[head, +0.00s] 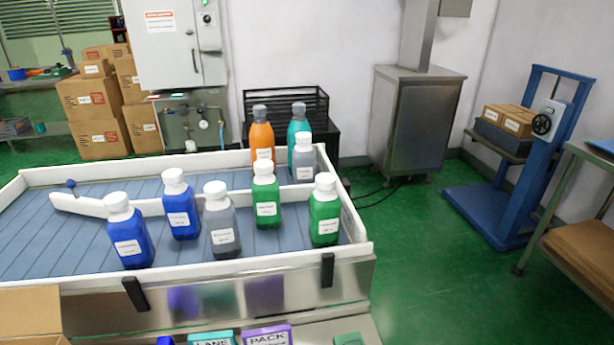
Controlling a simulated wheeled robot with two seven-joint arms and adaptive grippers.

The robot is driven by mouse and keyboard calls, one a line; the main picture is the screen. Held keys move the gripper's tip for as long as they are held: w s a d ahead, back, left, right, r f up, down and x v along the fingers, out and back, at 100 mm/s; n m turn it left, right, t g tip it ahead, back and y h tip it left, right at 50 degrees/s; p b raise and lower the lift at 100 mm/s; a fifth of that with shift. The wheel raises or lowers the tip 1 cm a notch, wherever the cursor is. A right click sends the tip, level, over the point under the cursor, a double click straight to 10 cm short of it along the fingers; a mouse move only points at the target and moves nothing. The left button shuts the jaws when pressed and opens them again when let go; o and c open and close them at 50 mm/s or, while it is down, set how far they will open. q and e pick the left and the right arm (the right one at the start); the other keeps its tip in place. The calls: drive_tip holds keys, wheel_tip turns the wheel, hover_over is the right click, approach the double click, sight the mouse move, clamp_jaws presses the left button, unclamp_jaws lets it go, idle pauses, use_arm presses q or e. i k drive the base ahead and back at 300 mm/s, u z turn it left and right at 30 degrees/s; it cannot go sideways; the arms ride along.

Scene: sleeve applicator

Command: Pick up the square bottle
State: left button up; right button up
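Several bottles stand upright on the blue-grey slatted conveyor (60,225). Two blue bottles with white caps stand at the left, one in front (128,247) and one behind it (181,222). A grey bottle (222,238) stands in the middle, with a green bottle (265,210) behind it and another green bottle (324,227) to the right. A second grey bottle (303,172), an orange bottle (262,137) and a teal bottle (293,127) stand farther back. I cannot tell for certain which bottle is square. Neither of my grippers shows.
White rails (215,268) edge the conveyor, and a white guide bar (78,205) crosses it behind the front bottles. An open cardboard box (30,312) is at the lower left. Lane and pack signs (268,336) show at the bottom.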

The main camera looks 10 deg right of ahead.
sight(324, 205)
drive_tip(key=k, duration=0.95)
drive_tip(key=z, duration=0.9)
drive_tip(key=i, duration=1.7)
drive_tip(key=u, duration=2.25)
